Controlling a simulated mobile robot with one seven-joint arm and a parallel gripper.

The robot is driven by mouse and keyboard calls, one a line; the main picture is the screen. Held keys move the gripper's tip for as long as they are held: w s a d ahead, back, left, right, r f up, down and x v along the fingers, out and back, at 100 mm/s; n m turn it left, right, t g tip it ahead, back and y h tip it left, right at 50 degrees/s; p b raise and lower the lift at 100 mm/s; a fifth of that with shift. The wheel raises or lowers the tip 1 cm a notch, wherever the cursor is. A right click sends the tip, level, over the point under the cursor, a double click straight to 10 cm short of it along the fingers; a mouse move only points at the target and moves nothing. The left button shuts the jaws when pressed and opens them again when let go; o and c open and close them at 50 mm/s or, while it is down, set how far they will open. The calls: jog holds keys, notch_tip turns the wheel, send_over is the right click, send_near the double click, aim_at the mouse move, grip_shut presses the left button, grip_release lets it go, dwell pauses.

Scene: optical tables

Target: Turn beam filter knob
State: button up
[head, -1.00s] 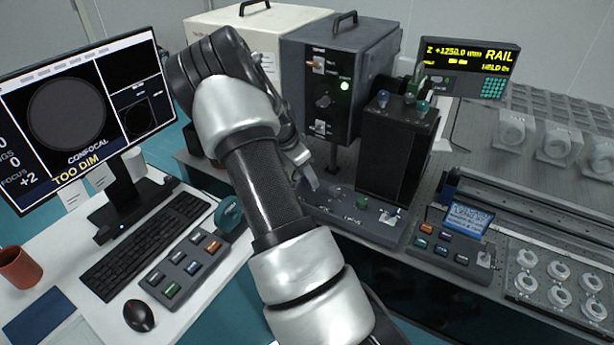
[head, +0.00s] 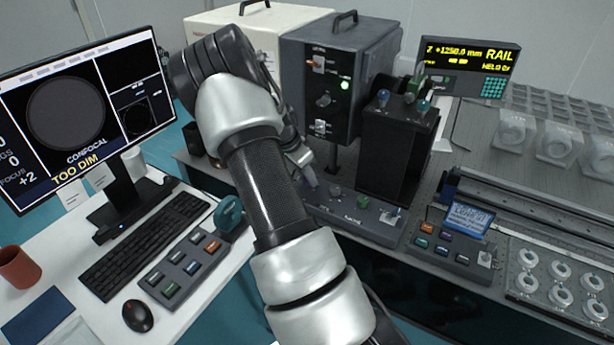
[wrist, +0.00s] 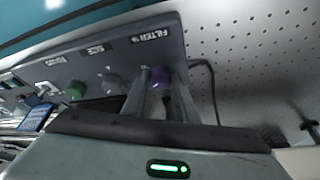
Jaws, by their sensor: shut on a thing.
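The purple filter knob (wrist: 160,77) sits on a dark control panel (wrist: 118,52) in the wrist view, beside the label FILTER. My gripper (wrist: 163,80) is shut on this knob, with one finger on each side of it. In the head view my gripper (head: 307,172) is at the left end of the same panel (head: 375,225), below the dark instrument box; the filter knob is hidden there behind my arm. The monitor (head: 85,115) reads CONFOCAL and TOO DIM, with a dim grey disc.
A green knob (head: 362,202) and a switch stand farther right on the panel. A black box with coloured knobs (head: 398,150) rises behind it. A desk with a keyboard (head: 145,240) and button box (head: 190,265) lies left. A rail stage is at right.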

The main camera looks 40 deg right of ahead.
jog(key=n+t+b, duration=0.1)
jog(key=n+b, duration=0.1)
jog(key=n+t+b, duration=0.1)
jog(key=n, duration=0.2)
jog(key=shift+s+d+n+b, duration=0.15)
jog(key=shift+s+n+b, duration=0.05)
jog(key=shift+n+b, duration=0.15)
jog(key=n+b, duration=0.1)
jog(key=n, duration=0.1)
jog(key=n+t+y+b, duration=0.1)
jog(key=n, duration=0.1)
jog(key=shift+s+n+t+y, duration=0.1)
jog(key=shift+n+t+y, duration=0.15)
jog(key=shift+t+y, duration=0.05)
jog(key=o, duration=1.1)
jog(key=shift+c, duration=0.2)
jog(key=shift+r, duration=0.1)
jog(key=p+v, duration=0.2)
jog(key=v, duration=1.5)
jog(key=shift+r, duration=0.15)
